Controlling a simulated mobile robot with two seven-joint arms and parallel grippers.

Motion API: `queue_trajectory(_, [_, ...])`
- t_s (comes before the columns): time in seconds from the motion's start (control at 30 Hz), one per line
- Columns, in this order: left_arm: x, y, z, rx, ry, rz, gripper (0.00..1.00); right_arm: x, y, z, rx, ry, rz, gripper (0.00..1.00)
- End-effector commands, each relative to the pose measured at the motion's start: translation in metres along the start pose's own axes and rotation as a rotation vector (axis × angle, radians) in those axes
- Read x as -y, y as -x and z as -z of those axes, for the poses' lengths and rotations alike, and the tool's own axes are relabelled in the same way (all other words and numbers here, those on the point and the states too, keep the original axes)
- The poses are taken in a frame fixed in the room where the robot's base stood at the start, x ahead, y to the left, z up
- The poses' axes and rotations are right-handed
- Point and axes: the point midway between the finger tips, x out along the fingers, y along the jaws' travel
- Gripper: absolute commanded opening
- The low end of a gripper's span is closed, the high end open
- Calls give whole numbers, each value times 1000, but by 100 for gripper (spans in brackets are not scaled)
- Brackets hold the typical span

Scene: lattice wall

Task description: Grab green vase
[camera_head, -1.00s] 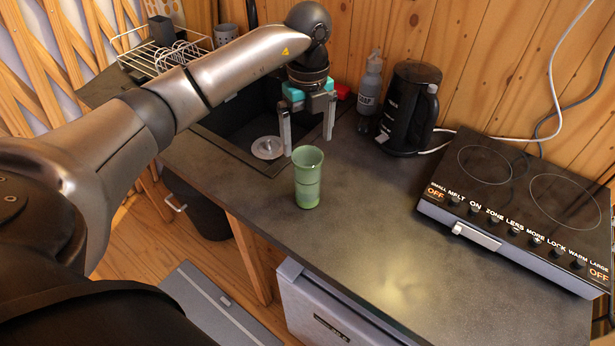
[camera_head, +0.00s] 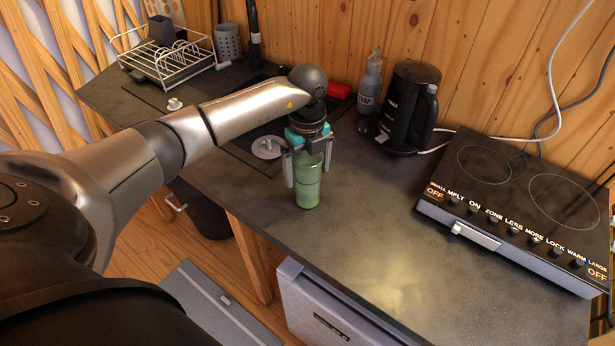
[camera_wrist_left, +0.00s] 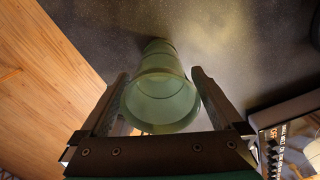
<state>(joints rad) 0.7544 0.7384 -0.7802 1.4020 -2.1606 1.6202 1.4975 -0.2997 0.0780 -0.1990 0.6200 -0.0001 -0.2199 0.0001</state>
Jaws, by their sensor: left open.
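The green vase (camera_head: 307,186) stands upright on the dark countertop, near its front edge. My left gripper (camera_head: 308,178) is open and hangs over the vase from above, partly covering its rim. In the left wrist view the vase (camera_wrist_left: 160,96) shows its open mouth between the two spread fingers of the gripper (camera_wrist_left: 160,88). A gap shows on the right side between finger and vase; the left finger is close to the rim. My right gripper is not in view.
A black kettle (camera_head: 408,108) and a grey bottle (camera_head: 370,85) stand behind the vase. A hob (camera_head: 520,205) is at the right. A wire dish rack (camera_head: 170,62) and the sink lie at the back left. The countertop (camera_head: 400,230) right of the vase is clear.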

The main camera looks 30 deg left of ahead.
Motion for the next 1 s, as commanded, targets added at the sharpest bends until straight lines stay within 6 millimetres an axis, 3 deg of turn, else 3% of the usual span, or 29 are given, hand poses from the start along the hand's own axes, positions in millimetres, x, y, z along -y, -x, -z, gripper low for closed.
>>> queue_trajectory(0.07, [0,0,0,0,0,0,93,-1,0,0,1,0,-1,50])
queue_trajectory(0.8, [0,1,0,0,1,1,10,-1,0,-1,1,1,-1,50])
queue_trajectory(1.0, [1,2,0,1,1,2,10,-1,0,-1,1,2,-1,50])
